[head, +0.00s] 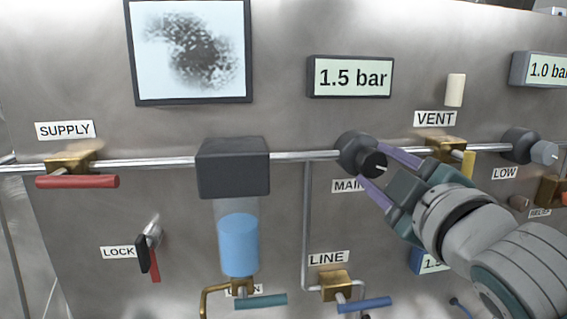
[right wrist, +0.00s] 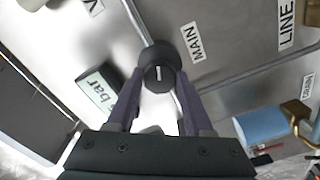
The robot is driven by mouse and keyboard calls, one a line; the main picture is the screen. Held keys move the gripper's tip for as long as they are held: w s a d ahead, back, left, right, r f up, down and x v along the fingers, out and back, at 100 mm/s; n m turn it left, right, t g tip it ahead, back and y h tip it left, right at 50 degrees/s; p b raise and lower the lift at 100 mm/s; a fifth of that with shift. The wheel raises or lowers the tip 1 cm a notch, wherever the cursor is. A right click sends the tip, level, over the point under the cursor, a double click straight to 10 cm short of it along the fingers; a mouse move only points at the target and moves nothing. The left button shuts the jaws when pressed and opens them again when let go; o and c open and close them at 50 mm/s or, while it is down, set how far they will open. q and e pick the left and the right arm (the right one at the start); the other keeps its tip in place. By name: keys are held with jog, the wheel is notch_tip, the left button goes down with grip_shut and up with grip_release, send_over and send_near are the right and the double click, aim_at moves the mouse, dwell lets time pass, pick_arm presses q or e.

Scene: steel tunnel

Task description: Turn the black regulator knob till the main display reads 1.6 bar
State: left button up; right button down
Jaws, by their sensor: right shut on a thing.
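The black regulator knob (head: 376,165) sits on the dark MAIN regulator body on the silver pipe. My right gripper (head: 372,164) is shut on it, one purple finger on each side. In the right wrist view the knob (right wrist: 165,75) lies between the fingertips, with a white mark on its face. The main display (head: 351,77) above reads 1.5 bar. The MAIN label is partly hidden behind a finger. My left gripper is not in view.
A yellow VENT handle (head: 468,164) is close above my right gripper. The LOW regulator (head: 520,145) stands to the right. The blue LINE handle (head: 364,305) and the blue-filled bowl (head: 239,245) are lower left. The panel between bowl and MAIN regulator is mostly clear, except a thin vertical pipe.

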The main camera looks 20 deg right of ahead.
jog(key=shift+c, duration=1.5)
grip_release()
jog(key=b+v, duration=0.3)
jog(key=v, duration=0.7)
jog(key=shift+w, duration=0.1)
